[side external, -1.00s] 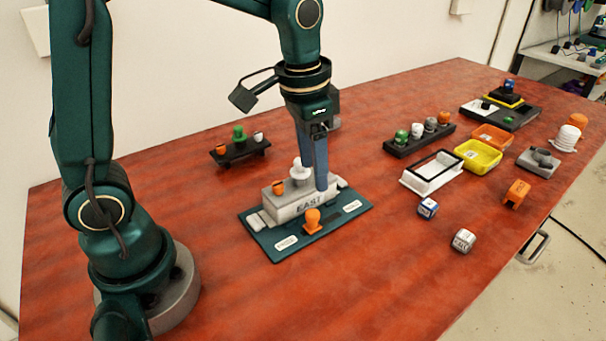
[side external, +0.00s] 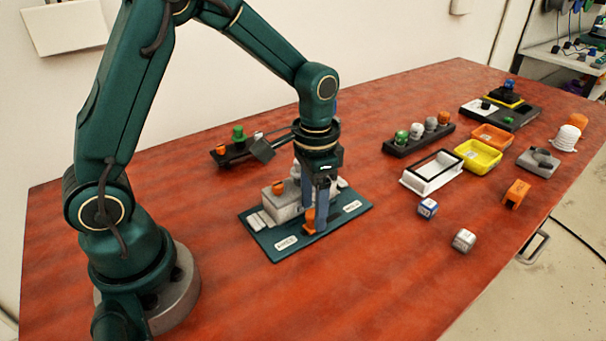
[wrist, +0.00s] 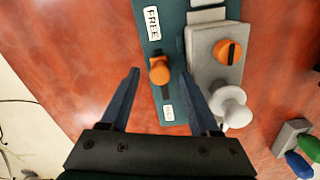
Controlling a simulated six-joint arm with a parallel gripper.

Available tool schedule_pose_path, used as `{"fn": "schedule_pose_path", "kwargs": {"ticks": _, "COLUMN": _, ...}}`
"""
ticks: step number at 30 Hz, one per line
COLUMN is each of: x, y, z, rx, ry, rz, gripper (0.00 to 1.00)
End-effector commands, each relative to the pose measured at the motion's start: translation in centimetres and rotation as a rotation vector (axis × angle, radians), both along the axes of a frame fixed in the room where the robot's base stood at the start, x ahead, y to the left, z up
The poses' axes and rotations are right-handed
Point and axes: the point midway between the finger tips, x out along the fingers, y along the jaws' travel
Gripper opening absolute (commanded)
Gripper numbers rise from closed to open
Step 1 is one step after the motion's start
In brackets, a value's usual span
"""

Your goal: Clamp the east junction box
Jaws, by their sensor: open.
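The east junction box is a grey box (side external: 283,209) on a teal base plate (side external: 272,245). It carries an orange knob (side external: 278,187) and a white round knob (wrist: 228,100). In front of it an orange slider knob (side external: 309,219) stands in a dark slot, between a FREE label (wrist: 153,22) and a second label (wrist: 168,113) too small to read surely. My gripper (side external: 315,224) is open and low over the plate. In the wrist view its fingertips (wrist: 160,73) are either side of the slider knob; contact cannot be told. My fingers hide the box's EAST lettering in the side view.
A dark rack with small knobs (side external: 225,158) stands behind the box. To the right are a black rack (side external: 400,149), a white frame (side external: 408,183), yellow (side external: 467,166) and orange trays, and two small cubes (side external: 428,208). The front table area is clear.

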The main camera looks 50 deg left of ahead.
Motion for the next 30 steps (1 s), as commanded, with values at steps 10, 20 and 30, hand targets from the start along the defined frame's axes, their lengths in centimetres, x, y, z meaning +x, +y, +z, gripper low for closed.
{"fn": "schedule_pose_path", "kwargs": {"ticks": 10, "x": 0.00, "y": 0.00, "z": 0.05, "rx": 0.000, "ry": 0.000, "rz": 0.000, "gripper": 0.00}}
{"fn": "schedule_pose_path", "kwargs": {"ticks": 20, "x": 0.00, "y": 0.00, "z": 0.08, "rx": 0.000, "ry": 0.000, "rz": 0.000, "gripper": 0.00}}
{"fn": "schedule_pose_path", "kwargs": {"ticks": 30, "x": 0.00, "y": 0.00, "z": 0.10, "rx": 0.000, "ry": 0.000, "rz": 0.000, "gripper": 0.00}}
